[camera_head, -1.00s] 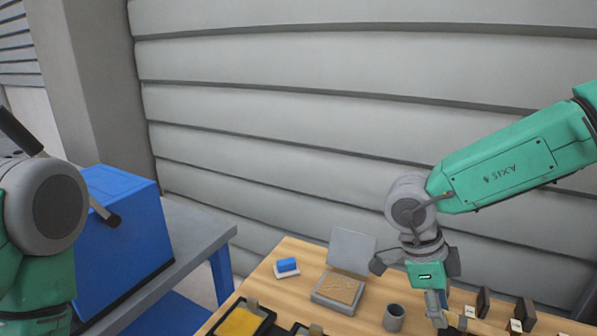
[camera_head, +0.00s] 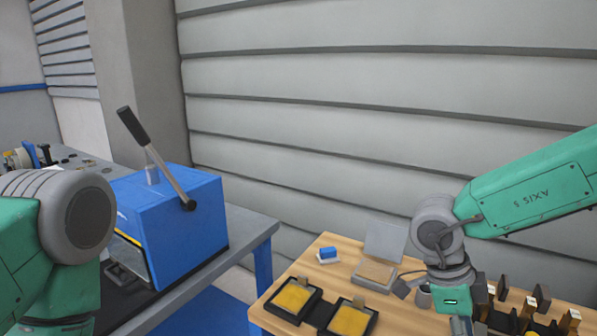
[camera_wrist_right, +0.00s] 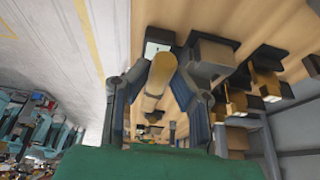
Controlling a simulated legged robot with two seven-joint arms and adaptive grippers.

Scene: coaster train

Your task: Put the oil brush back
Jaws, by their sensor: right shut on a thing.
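The oil brush shows in the right wrist view as a pale wooden handle (camera_wrist_right: 157,80) between the two fingers of my right gripper (camera_wrist_right: 160,92). The gripper is shut on it. The brush's bristle end cannot be made out. In the head view my right gripper (camera_head: 460,326) is at the bottom edge, over the front right of the wooden table, with its fingertips cut off by the frame. A grey cup (camera_head: 424,298) stands just behind and left of it, partly hidden by the arm. My left arm is at the left edge, but its gripper is out of the picture.
The wooden table (camera_head: 399,323) holds two black trays with yellow pads (camera_head: 293,298) (camera_head: 349,320), an open grey box (camera_head: 376,273) and a blue block (camera_head: 328,254). Several dark, wooden-handled blocks (camera_head: 542,297) stand at right. A blue lever machine (camera_head: 185,235) stands on a grey bench.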

